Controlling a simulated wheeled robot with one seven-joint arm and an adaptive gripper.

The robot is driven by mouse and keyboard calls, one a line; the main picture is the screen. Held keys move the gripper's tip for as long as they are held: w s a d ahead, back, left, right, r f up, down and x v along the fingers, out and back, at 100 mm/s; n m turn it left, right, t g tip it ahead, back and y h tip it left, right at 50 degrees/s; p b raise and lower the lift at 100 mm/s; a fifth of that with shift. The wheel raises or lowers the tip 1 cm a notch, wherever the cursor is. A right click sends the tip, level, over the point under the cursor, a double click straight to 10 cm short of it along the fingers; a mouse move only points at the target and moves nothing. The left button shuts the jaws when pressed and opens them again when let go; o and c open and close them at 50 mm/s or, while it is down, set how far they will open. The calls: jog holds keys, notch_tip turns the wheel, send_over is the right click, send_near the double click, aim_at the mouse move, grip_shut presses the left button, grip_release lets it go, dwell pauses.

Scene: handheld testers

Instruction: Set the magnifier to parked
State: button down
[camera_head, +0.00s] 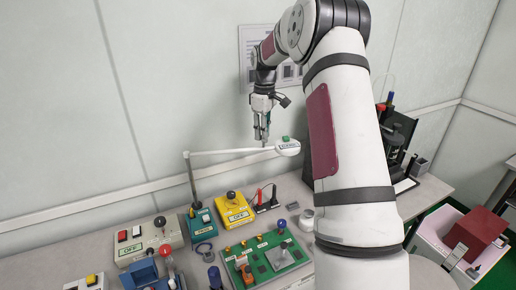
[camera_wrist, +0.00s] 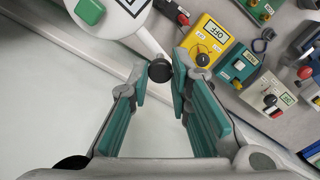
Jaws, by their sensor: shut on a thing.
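The magnifier has a white head (camera_head: 288,148) with a green block on top and a small label I cannot read. Its thin white arm runs left to a post (camera_head: 193,185) on the bench. My gripper (camera_head: 262,137) points down at the arm, just left of the head. In the wrist view the white head (camera_wrist: 122,8) with its green block is cut off at the top left. The lens is hidden.
A yellow box (camera_head: 234,214) with a black knob, a teal box (camera_head: 202,226) and a light panel (camera_head: 150,238) stand below the magnifier. A green board (camera_head: 258,268) lies in front. Wall (camera_head: 160,80) lies behind; air left of the gripper is free.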

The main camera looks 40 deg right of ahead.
jog(key=shift+w+d+n+b, duration=0.3)
jog(key=shift+w+n+b, duration=0.15)
jog(key=shift+w, duration=0.35)
jog(key=shift+w+d+n+b, duration=0.35)
jog(key=shift+w+b, duration=0.25)
jog(key=shift+w, duration=0.25)
jog(key=shift+w+d+n+b, duration=0.3)
jog(key=shift+w+n+b, duration=0.15)
jog(key=shift+w, duration=0.35)
jog(key=c, duration=1.5)
grip_release()
jog(key=shift+w, duration=0.15)
jog(key=shift+o, duration=0.2)
jog(key=shift+r, duration=0.1)
notch_tip(320, 180, up, 12)
